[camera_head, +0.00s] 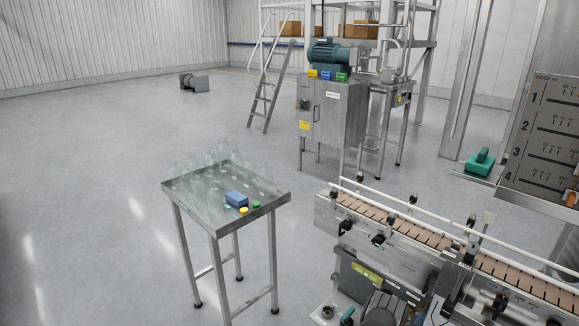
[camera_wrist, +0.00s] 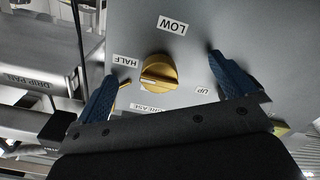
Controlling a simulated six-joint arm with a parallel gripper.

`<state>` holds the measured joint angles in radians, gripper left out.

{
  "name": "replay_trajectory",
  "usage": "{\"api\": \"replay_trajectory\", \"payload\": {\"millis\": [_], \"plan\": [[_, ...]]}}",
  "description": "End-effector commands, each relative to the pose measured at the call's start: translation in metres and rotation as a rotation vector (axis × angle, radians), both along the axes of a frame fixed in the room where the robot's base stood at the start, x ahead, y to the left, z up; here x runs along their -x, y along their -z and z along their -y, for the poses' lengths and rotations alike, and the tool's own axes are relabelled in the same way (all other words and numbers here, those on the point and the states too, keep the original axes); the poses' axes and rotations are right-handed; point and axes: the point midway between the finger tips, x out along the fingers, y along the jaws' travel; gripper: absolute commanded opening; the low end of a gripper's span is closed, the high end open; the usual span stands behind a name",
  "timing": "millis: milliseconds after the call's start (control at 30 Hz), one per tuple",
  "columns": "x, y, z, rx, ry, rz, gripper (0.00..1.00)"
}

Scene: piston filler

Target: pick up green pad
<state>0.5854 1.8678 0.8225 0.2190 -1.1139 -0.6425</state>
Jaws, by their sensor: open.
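A green pad-like block (camera_head: 480,161) with a raised grip lies on a flat grey plate at the right of the head view. A smaller green block (camera_head: 342,77) sits beside a yellow and a blue one on the steel cabinet; I cannot tell which is the pad. My gripper (camera_wrist: 166,62) shows in the wrist view with its two blue fingers spread apart. A brass knob (camera_wrist: 158,72) on a grey panel lies between the fingers in the picture; contact is not clear. No green pad shows in the wrist view.
A steel table (camera_head: 187,199) holds clear bottles, a blue block (camera_head: 237,199) and small yellow and green caps. A conveyor (camera_head: 430,235) with rails runs at lower right. A dose panel (camera_head: 548,135) stands at far right. The left floor is mostly clear.

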Motion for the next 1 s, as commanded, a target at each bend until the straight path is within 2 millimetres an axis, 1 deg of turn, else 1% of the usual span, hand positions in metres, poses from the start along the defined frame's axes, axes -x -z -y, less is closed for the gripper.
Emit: {"api": "replay_trajectory", "payload": {"millis": [233, 367, 400, 467, 500, 533, 767, 833, 933, 967, 1000], "plan": [[0.000, 0.001, -0.001, -0.001, -0.001, -0.005, 1.00], [0.000, 0.001, 0.000, -0.001, -0.001, -0.004, 0.74], [0.000, 0.001, 0.000, -0.001, -0.001, -0.004, 0.67], [0.000, 0.001, -0.001, -0.001, -0.001, -0.004, 0.55], [0.000, 0.001, -0.001, -0.001, -0.001, -0.004, 0.47], [0.000, 0.001, -0.001, -0.001, -0.001, -0.004, 0.45], [0.001, 0.001, 0.000, -0.001, -0.001, -0.004, 0.45], [0.003, 0.003, 0.000, 0.002, -0.003, -0.016, 0.45], [0.017, 0.013, 0.002, 0.024, -0.021, -0.072, 0.45], [0.024, 0.018, 0.001, 0.035, -0.033, -0.102, 0.45], [0.034, 0.026, 0.001, 0.053, -0.055, -0.150, 0.45]]}}
